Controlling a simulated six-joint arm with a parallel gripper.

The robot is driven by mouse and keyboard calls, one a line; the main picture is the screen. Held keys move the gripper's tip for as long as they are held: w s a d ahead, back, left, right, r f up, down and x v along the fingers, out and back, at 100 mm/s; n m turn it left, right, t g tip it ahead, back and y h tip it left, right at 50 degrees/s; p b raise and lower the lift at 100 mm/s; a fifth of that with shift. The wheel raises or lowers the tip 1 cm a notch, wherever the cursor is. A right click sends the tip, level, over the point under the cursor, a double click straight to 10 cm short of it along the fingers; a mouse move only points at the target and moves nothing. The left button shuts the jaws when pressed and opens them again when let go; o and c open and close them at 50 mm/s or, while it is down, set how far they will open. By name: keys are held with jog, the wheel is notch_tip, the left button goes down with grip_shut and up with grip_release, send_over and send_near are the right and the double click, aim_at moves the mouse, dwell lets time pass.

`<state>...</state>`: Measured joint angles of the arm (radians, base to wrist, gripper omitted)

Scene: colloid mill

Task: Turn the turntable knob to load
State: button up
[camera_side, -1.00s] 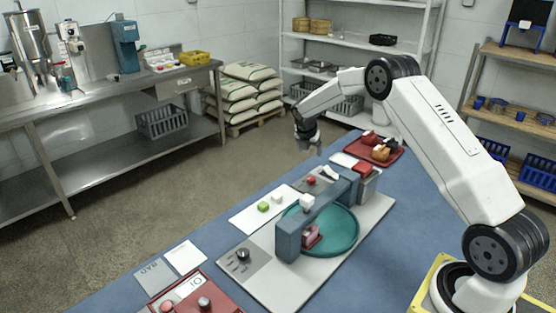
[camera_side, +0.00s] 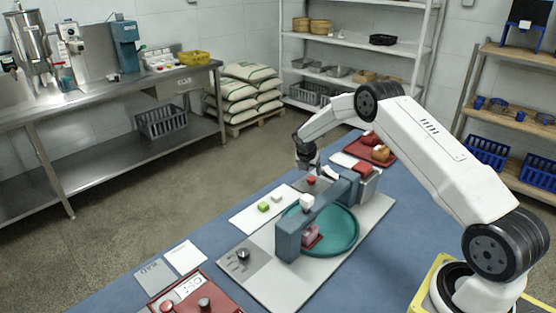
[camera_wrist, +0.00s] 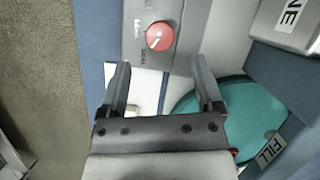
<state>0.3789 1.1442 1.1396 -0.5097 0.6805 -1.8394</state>
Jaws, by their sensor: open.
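A red knob (camera_side: 311,180) with a pale pointer mark sits on a small grey panel at the far end of the pale base plate. In the wrist view the red knob (camera_wrist: 158,36) lies ahead of the fingertips, with small blurred lettering around it. A black knob (camera_side: 243,254) sits on another grey panel at the near end. I cannot read which knob is labelled for the turntable. The teal turntable (camera_side: 345,240) lies under a blue-grey bridge. My gripper (camera_side: 309,168) is open and empty, just above and beside the red knob; its fingers (camera_wrist: 161,80) are spread apart.
The blue-grey bridge (camera_side: 290,243) spans the turntable close to my gripper. A white board (camera_side: 248,219) holds a green and a white piece. A red tray (camera_side: 372,146) with items is behind, and another red tray (camera_side: 215,292) is at front left.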

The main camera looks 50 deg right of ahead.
aim_at(311, 178)
jog(key=shift+x, duration=2.65)
grip_shut()
